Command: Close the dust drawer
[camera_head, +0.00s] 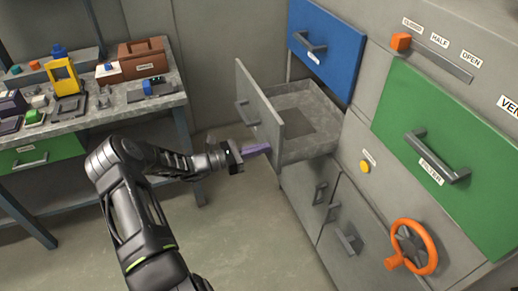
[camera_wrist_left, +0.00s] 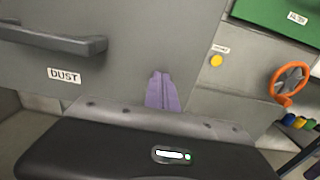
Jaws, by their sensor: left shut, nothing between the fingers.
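The dust drawer (camera_head: 262,115) is pulled out of the grey cabinet in the head view, and its inside shows. Its grey front carries a bar handle (camera_head: 247,112). In the wrist view the drawer front (camera_wrist_left: 130,65) fills the left, with a handle (camera_wrist_left: 50,38) and a DUST label. My left gripper (camera_head: 262,149) is shut and empty, its purple fingers pointing at the lower part of the drawer front. In the wrist view the fingers (camera_wrist_left: 161,88) lie near the front's right edge, away from the handle. I cannot tell whether they touch it. My right gripper is not in view.
A blue drawer (camera_head: 327,48) sits above the dust drawer, a green FILTER panel (camera_head: 440,155) to the right. An orange valve wheel (camera_head: 413,247) and a yellow button (camera_head: 364,166) are on the cabinet. A cluttered workbench (camera_head: 110,108) stands at left. Open floor lies between.

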